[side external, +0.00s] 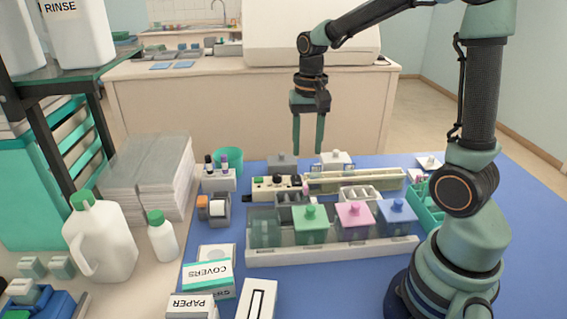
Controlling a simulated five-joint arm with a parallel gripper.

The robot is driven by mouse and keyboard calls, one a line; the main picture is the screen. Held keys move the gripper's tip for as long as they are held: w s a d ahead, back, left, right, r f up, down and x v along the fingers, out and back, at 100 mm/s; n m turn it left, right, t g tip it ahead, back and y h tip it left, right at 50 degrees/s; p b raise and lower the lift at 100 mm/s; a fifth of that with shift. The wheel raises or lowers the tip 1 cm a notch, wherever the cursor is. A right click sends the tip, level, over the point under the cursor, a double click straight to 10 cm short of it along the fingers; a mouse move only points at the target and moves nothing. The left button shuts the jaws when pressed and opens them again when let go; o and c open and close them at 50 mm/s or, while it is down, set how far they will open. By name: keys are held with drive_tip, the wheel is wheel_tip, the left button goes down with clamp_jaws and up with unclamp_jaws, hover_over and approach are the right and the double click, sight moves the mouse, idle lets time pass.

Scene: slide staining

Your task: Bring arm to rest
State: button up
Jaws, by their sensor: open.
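My gripper (309,147) hangs pointing down in the upper middle of the side external view, above the far part of the blue mat (480,243). Its two green fingers are open and apart, with nothing seen between them. My arm rises at the right and reaches over to the left.
A jar with a grey lid (283,163) and one with a white lid (335,160) stand near the gripper. A long beige rack (355,180) lies behind the tray. Boxes (207,279), bottles (100,237) and a paper stack (147,178) fill the left. The air around the gripper looks clear.

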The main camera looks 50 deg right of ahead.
drive_tip(key=s+a+r+n+t, duration=0.5)
drive_tip(key=s+a+r+n, duration=0.1)
drive_tip(key=s+a+n, duration=0.1)
drive_tip(key=shift+s+a+r+n+t, duration=0.15)
drive_tip(key=shift+a+r+n+t, duration=0.15)
drive_tip(key=shift+a+n, duration=0.45)
